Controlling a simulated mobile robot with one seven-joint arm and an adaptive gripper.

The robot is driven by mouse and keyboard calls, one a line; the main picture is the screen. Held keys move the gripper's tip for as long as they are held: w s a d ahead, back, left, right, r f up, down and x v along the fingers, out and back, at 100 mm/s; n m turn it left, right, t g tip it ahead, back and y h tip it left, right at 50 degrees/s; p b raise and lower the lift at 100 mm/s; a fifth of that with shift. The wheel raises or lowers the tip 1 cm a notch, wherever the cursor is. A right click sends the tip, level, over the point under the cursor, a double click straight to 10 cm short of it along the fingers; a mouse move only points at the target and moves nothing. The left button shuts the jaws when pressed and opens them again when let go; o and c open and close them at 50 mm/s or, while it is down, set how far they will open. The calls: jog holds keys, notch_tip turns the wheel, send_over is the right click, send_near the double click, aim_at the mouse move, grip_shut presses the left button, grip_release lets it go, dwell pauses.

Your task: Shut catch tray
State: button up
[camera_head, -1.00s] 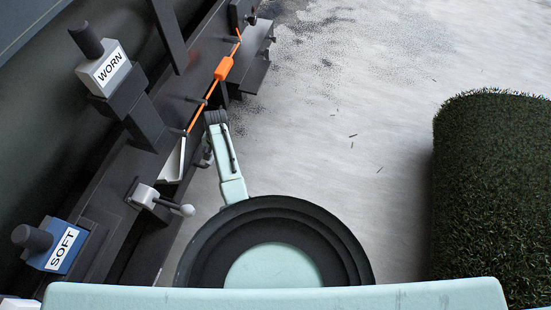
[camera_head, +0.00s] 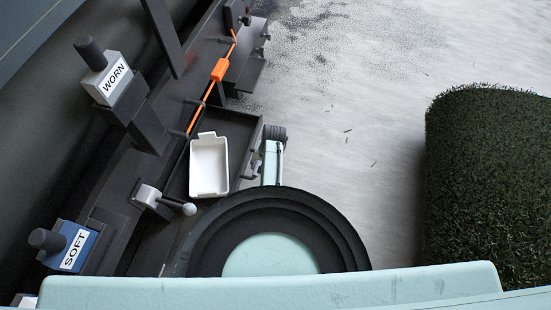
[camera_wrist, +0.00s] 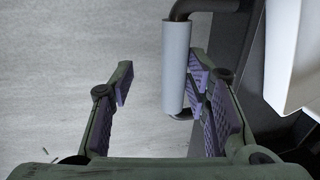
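The dark catch tray (camera_head: 236,126) sticks out to the right from the machine's side in the head view, with a white bin (camera_head: 208,166) inside it. In the wrist view, the tray's grey cylindrical handle (camera_wrist: 176,65) stands on dark brackets, and the white bin (camera_wrist: 301,58) shows at the right. My gripper (camera_wrist: 160,85) is open, with purple-padded fingers on both sides of the handle. The handle is close to the right finger and a gap separates it from the left one. Contact with the right finger is unclear. My arm hides most of the gripper in the head view.
A grey WORN block (camera_head: 113,84) and a blue SOFT block (camera_head: 72,246), each with a dark knob, sit on the machine.

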jog(key=s+d+r, duration=0.1)
jog(key=d+r, duration=0.4)
jog(key=r, duration=0.2)
jog(key=shift+s+p, duration=0.35)
jog(key=shift+p, duration=0.05)
jog(key=shift+r, duration=0.1)
